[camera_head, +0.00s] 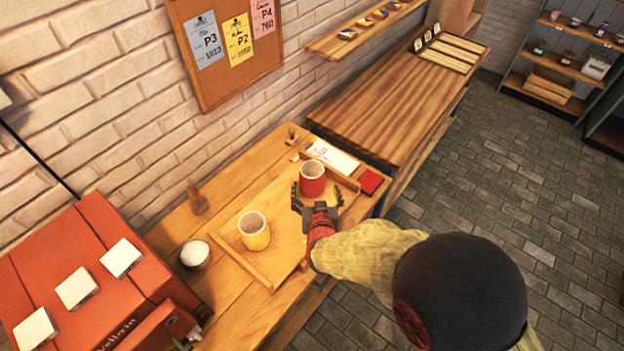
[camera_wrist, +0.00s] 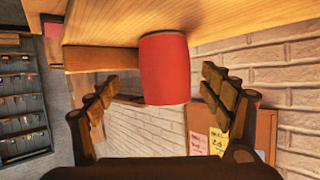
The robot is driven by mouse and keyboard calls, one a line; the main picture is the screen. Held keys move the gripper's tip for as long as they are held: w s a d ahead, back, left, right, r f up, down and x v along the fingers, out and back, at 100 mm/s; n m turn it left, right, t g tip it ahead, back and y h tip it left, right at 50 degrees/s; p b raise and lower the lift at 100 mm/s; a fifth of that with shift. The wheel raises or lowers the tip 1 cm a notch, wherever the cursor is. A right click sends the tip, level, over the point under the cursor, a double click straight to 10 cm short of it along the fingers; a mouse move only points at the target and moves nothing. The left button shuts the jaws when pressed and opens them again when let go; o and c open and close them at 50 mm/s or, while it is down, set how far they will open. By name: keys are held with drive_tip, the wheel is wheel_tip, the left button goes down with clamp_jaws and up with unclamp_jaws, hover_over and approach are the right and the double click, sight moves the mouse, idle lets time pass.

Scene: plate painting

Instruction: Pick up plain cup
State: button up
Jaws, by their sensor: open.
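A red cup (camera_head: 312,178) stands upright on the wooden tray. It also shows in the wrist view (camera_wrist: 165,68), where the picture is upside down. My gripper (camera_head: 317,192) is open, with its fingers spread at the near side of the red cup. In the wrist view, the red cup is between the two fingers (camera_wrist: 162,82), with a gap visible on both sides. A yellow cup (camera_head: 255,240) stands upright to the left. A small white round vessel (camera_head: 195,254) is farther left. I cannot tell which is the plain cup.
The tray (camera_head: 240,266) has a raised rim. A white card (camera_head: 333,157) and a dark red square (camera_head: 371,181) lie beyond the red cup. A red machine (camera_head: 95,265) stands at the left. A wooden counter (camera_head: 400,105) extends behind. A brick wall borders the table.

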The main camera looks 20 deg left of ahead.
sight(311, 176)
drive_tip(key=shift+x, duration=1)
drive_tip(key=w+a+f, duration=0.1)
drive_tip(key=w+a+f+b, duration=0.1)
drive_tip(key=w, duration=0.1)
drive_tip(key=shift+f, duration=0.25)
drive_tip(key=shift+w+a, duration=0.1)
drive_tip(key=shift+w, duration=0.25)
drive_tip(key=shift+c, duration=0.6)
drive_tip(key=c, duration=1.4)
